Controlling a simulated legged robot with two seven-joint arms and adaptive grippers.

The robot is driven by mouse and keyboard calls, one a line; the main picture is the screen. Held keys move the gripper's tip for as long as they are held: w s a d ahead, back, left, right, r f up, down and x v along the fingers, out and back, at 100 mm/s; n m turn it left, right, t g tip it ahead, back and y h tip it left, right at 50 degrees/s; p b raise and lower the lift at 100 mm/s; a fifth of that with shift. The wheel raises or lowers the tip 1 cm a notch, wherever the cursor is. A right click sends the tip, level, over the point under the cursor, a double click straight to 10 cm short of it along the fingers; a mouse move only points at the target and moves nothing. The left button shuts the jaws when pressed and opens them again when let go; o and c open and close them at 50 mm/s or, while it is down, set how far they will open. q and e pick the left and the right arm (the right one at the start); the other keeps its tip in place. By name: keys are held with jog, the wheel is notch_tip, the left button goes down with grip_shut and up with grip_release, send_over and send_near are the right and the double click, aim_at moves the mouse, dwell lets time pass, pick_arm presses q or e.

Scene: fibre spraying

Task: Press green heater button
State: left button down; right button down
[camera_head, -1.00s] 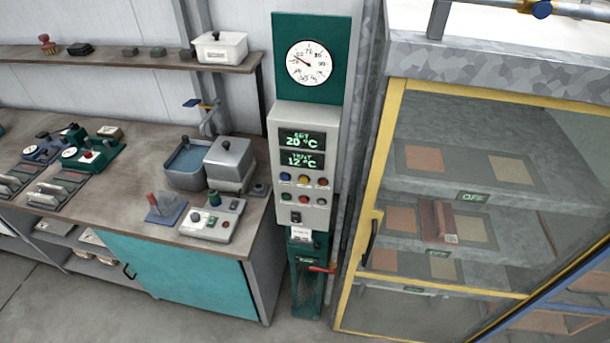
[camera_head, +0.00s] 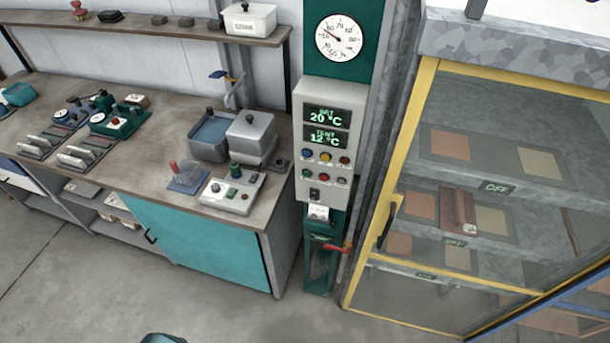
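A grey control box (camera_head: 322,140) is fixed to a green upright panel between the bench and the glazed cabinet. Its two green displays (camera_head: 327,127) read 20 °C on top and 12 °C below. Two rows of small round buttons sit under them. The green button (camera_head: 307,173) is at the left of the lower row, with red ones to its right. The upper row has blue, yellow and red buttons. A round dial (camera_head: 338,38) is above the box.
A workbench (camera_head: 150,160) with a lidded grey tank (camera_head: 249,137) and a small device with a green knob (camera_head: 232,190) stands left. A yellow-framed glass cabinet (camera_head: 470,200) with "OFF" labels stands right. A red-handled lever (camera_head: 338,248) sticks out below the box. Floor in front is clear.

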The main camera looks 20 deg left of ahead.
jog(key=shift+a, duration=0.4)
jog(key=shift+d, duration=0.3)
dwell(0.6)
